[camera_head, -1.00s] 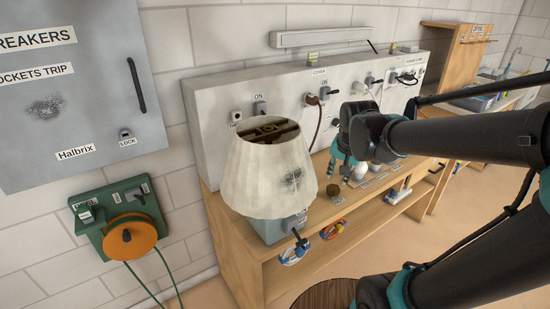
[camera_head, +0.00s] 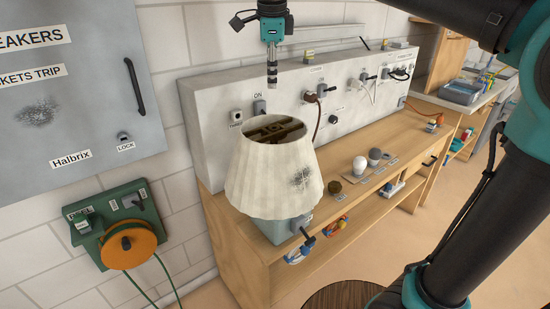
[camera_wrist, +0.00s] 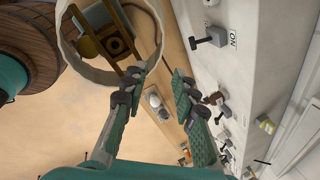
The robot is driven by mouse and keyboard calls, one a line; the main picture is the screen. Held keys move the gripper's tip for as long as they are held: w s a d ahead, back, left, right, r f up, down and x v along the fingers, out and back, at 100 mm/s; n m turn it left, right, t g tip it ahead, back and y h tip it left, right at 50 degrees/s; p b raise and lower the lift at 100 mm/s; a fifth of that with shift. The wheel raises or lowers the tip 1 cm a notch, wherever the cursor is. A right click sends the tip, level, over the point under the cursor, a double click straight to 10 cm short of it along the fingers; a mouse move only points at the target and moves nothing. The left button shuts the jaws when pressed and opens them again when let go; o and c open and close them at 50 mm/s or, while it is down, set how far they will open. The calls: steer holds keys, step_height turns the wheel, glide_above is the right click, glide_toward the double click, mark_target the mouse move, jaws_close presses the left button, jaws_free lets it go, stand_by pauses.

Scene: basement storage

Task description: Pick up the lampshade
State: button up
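The lampshade (camera_head: 262,180) is cream, pleated and open at the top, with a dark smudge on its front. It stands over a grey-green box-like base (camera_head: 275,228) at the near end of the wooden bench. In the wrist view the lampshade's rim (camera_wrist: 72,58) is at upper left, with a brown inner frame. My gripper (camera_head: 272,82) points down above the back of the shade's top opening, apart from it. In the wrist view my gripper (camera_wrist: 158,75) has its two fingers spread with nothing between them; the left finger appears beside the rim.
The white panel (camera_head: 212,135) with switches and plugs stands close behind the shade. Light bulbs (camera_head: 360,166) and small parts lie on the bench (camera_head: 400,143) to the right. A green reel with an orange drum (camera_head: 130,245) hangs at left.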

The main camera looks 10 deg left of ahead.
mark_target(270, 120)
steer(key=shift+a+x, duration=0.15)
steer(key=shift+x, duration=4)
steer(key=shift+a+x, duration=0.15)
steer(key=shift+x, duration=4.05)
steer(key=shift+s, duration=0.2)
jaws_close()
